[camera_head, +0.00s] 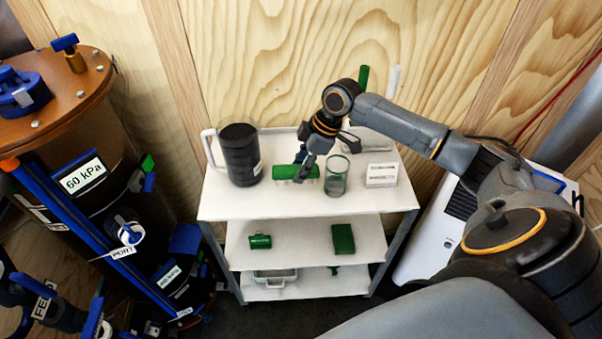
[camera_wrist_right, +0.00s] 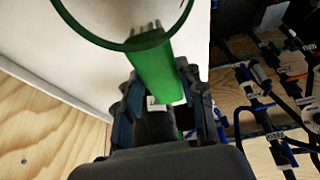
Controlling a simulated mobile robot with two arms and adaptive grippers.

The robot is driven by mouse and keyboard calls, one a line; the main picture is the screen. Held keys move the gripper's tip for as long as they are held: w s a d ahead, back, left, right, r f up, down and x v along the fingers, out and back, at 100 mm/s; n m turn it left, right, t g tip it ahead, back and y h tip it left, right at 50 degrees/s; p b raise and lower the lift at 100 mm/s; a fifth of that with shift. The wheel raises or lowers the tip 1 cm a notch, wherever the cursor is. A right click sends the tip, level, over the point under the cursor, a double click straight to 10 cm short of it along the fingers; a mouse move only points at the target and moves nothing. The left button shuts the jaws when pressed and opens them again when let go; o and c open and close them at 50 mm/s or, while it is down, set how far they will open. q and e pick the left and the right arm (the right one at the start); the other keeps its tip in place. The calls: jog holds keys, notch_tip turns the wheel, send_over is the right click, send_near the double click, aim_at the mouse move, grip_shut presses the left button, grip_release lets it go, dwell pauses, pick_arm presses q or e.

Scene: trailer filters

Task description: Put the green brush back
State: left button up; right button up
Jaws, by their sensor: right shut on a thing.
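The green brush (camera_head: 284,171) is a green bar with pale bristles below it, over the top shelf of the white cart. My right gripper (camera_head: 303,167) comes down on it from behind, shut on it. In the right wrist view the green brush (camera_wrist_right: 152,62) runs between the fingers of my right gripper (camera_wrist_right: 155,98), bristles showing at its far end. I cannot tell whether the bristles touch the shelf. My left gripper is not in view.
A clear green-tinted glass (camera_head: 336,178) stands close right of the brush; its rim crosses the wrist view. A black jug (camera_head: 240,155) stands left, a small white box (camera_head: 381,174) right. Green items (camera_head: 260,241) (camera_head: 343,238) lie on the middle shelf (camera_head: 300,247). The top shelf's front strip (camera_head: 300,207) is free.

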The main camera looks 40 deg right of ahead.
jog(key=shift+w+d+f, duration=0.25)
jog(key=shift+w+f, duration=0.05)
jog(key=shift+f, duration=0.25)
notch_tip(320, 180, down, 2)
jog(key=shift+f+p, duration=0.2)
jog(key=shift+p, duration=0.15)
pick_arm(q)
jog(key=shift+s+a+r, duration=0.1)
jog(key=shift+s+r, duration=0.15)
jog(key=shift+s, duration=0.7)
pick_arm(e)
jog(key=shift+f, duration=0.25)
jog(key=o, duration=1)
jog(key=shift+f, duration=0.1)
jog(key=shift+c, duration=0.2)
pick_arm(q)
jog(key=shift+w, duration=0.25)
pick_arm(e)
jog(key=shift+o, duration=0.3)
